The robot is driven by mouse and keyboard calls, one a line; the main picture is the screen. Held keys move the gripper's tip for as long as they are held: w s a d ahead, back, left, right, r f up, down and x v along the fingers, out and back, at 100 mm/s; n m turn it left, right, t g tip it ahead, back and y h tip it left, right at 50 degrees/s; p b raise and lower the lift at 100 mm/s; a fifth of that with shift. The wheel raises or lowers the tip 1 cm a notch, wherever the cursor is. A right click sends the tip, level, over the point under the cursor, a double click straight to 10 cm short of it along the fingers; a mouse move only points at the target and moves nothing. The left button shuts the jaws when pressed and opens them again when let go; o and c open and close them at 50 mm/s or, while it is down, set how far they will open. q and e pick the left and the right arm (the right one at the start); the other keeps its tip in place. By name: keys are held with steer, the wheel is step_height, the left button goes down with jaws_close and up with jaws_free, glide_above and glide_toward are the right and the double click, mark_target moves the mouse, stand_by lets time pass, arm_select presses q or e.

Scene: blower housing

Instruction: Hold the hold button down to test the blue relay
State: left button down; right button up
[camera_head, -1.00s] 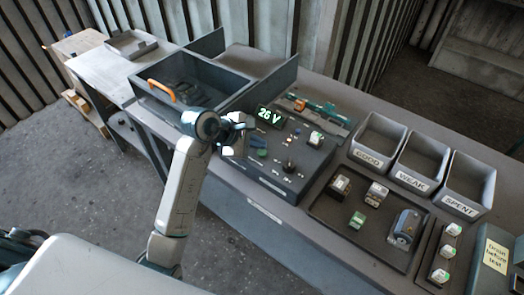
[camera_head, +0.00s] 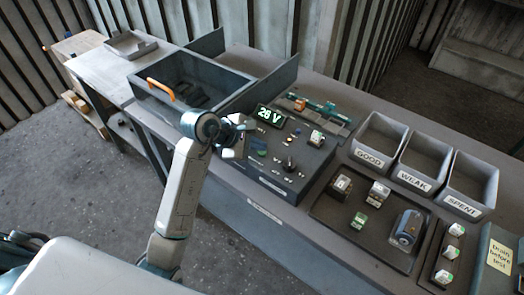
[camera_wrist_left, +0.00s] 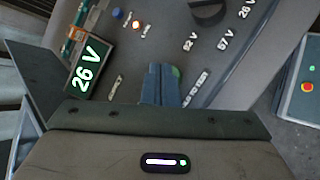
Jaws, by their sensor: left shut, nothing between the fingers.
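The test panel (camera_head: 275,178) is a dark box on the bench, with a lit display (camera_head: 271,116) reading 26 V. The display also shows in the left wrist view (camera_wrist_left: 87,68). My left gripper (camera_wrist_left: 161,72) is shut and empty, with its bluish fingertips low over the panel face. I cannot tell which part is the hold button. A relay-like block (camera_head: 317,138) stands on the panel; I cannot make out its colour as blue. My right gripper is out of view.
A dark knob (camera_wrist_left: 208,12) and a lit orange lamp (camera_wrist_left: 136,25) are on the panel. An open drawer-like box (camera_head: 170,82) lies left. Three bins labelled GOOD (camera_head: 371,161), WEAK (camera_head: 407,181) and SPENT (camera_head: 459,206) stand right, behind a tray (camera_head: 335,222) of parts.

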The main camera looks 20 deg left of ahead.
mark_target(258, 152)
arm_select(q)
steer(key=shift+f+b, duration=0.35)
stand_by(2.2)
steer(key=shift+r+p, duration=0.45)
steer(key=shift+r, duration=0.4)
steer(key=shift+r, duration=0.15)
steer(key=shift+r+p, duration=1.5)
steer(key=shift+r, duration=0.9)
